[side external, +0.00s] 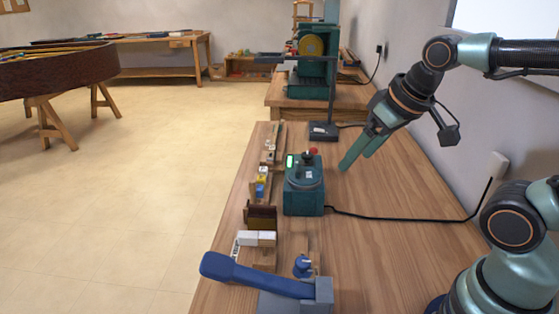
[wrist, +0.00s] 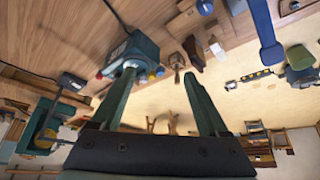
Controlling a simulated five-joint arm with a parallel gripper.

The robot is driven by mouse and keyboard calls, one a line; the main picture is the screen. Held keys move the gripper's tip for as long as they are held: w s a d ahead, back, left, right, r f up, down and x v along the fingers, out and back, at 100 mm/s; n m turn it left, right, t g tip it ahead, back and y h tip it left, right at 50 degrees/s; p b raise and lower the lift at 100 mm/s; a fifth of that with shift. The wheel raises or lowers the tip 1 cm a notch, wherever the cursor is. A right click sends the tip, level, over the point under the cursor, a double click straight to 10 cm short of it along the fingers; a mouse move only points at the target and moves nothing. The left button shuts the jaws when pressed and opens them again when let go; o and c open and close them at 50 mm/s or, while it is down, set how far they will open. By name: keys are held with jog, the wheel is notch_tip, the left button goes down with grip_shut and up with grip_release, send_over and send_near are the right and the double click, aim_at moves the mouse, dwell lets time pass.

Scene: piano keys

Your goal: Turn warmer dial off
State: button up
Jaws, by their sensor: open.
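A small green box-shaped unit (side external: 303,198), apparently the warmer, stands on the wooden bench in the side view. A round dark part (side external: 306,174) sits on its top, with a red knob (side external: 313,151) behind it; I cannot tell which part is the dial. The green unit also shows in the wrist view (wrist: 135,48), partly behind my left-hand finger, with small coloured knobs. My gripper (side external: 357,160) is open and empty, above the bench to the right of the unit and apart from it. Its two spread fingers fill the middle of the wrist view (wrist: 160,76).
A black cable (side external: 400,219) runs from the unit to the wall. A blue-handled lever tool (side external: 262,276) stands at the bench's front. Small blocks and wooden parts line the left edge. A larger green machine (side external: 314,65) stands behind.

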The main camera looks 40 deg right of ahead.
jog(key=w+d+r+m+g, duration=0.1)
jog(key=w+d+r+m, duration=0.1)
jog(key=w+r+m, duration=0.4)
jog(key=m+g, duration=0.5)
jog(key=m, duration=0.7)
send_over(307, 154)
notch_tip(307, 154, down, 10)
notch_tip(307, 154, down, 11)
jog(key=shift+s+f, duration=0.1)
jog(key=shift+f, duration=0.1)
grip_shut()
